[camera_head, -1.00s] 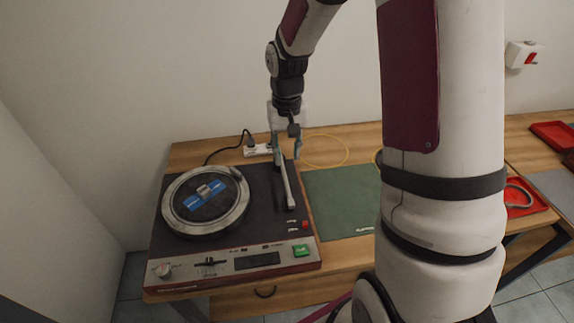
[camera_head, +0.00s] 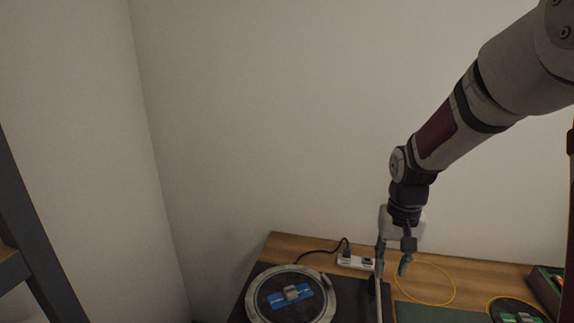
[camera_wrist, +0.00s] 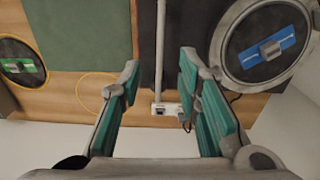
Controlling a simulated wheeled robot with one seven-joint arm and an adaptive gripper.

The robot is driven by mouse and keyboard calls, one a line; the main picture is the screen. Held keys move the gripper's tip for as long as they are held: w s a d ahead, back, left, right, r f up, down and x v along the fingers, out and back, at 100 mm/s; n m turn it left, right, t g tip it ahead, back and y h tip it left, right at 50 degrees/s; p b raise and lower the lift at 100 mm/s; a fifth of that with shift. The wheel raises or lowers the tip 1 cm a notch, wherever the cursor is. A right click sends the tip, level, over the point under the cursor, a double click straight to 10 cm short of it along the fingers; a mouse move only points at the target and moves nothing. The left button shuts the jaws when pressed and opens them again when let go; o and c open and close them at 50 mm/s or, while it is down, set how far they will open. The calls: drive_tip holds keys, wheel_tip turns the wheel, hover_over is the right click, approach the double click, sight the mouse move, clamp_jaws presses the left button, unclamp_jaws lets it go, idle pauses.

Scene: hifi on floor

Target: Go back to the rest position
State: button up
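My gripper (camera_head: 392,262) is above the back of the wooden table, near the right side of the turntable. In the wrist view its two teal-padded fingers (camera_wrist: 158,92) stand wide apart with nothing between them. The platter (camera_head: 256,300) carries a blue block with a grey handle (camera_head: 291,293). The lower part of the turntable is cut off by the picture edge.
A white power strip (camera_head: 355,262) with a plugged black cable lies at the table's back edge. A green mat (camera_head: 412,312) and a yellow ring (camera_head: 452,286) lie to the right. A green-labelled disc (camera_head: 517,312) is farther right. The wall behind is bare.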

drive_tip(key=s+a+r+n+t, duration=0.15)
drive_tip(key=s+a+r, duration=0.25)
drive_tip(key=s+r, duration=0.6)
drive_tip(key=s+a+r+n+t, duration=0.1)
drive_tip(key=s+a+r+t, duration=0.2)
drive_tip(key=s+r, duration=0.4)
drive_tip(key=s, duration=0.4)
drive_tip(key=shift+a+n+t, duration=0.2)
drive_tip(key=shift+n+t, duration=0.15)
drive_tip(key=shift+d, duration=0.15)
